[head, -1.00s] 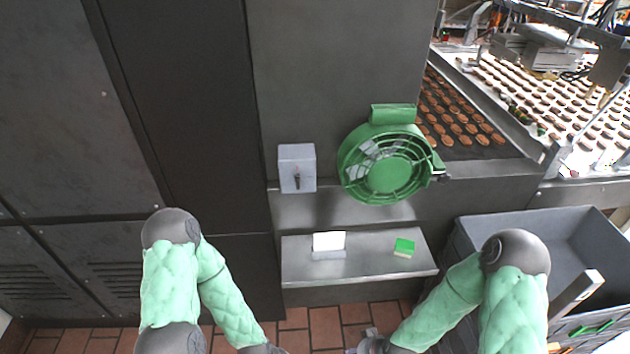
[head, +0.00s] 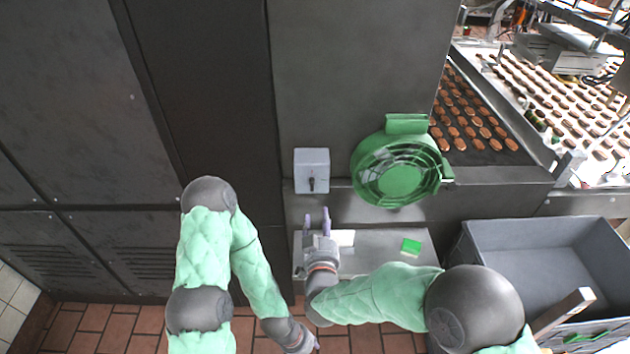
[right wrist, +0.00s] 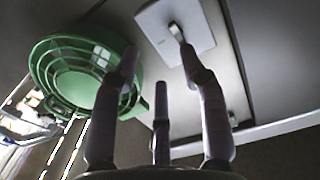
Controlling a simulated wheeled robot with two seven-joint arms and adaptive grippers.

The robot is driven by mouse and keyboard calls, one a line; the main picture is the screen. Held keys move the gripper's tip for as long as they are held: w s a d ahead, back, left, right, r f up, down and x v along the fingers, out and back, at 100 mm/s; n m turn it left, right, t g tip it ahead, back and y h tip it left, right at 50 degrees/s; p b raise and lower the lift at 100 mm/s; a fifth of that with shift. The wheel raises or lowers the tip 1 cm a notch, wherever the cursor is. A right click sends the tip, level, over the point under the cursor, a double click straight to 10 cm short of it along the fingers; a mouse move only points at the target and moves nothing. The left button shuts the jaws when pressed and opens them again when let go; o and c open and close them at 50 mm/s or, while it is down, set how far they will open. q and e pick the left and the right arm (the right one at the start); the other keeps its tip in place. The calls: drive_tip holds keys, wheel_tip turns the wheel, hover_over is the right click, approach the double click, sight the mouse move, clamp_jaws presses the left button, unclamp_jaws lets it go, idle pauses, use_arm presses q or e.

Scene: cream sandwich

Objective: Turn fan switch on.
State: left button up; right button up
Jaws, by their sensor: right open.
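The fan switch is a grey box (head: 312,162) with a small dark lever on its front, left of the green fan (head: 398,170). My right gripper (head: 317,216) is open and empty below the switch box, its purple-grey fingers pointing up toward it. In the right wrist view the open fingers (right wrist: 158,75) reach up, the switch box (right wrist: 176,30) lies beyond the fingertips, and the fan (right wrist: 85,72) is at the left. One fingertip overlaps the lever in that view; contact cannot be told. My left gripper (head: 303,343) is low at the bottom edge, its fingers barely showing.
A metal shelf (head: 375,262) under the switch holds a white block (head: 345,238) and a green sponge-like block (head: 411,246). A grey crate (head: 545,245) stands at the right. A conveyor with cookies (head: 470,115) runs behind. Dark cabinets fill the left.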

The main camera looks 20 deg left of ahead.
sight(312, 184)
drive_tip(key=w+a+r+b, duration=0.1)
drive_tip(key=w+a, duration=0.3)
drive_tip(key=w, duration=0.5)
drive_tip(key=shift+w+r+t, duration=0.35)
drive_tip(key=shift+r+t, duration=0.05)
drive_tip(key=shift+r, duration=0.4)
clamp_jaws()
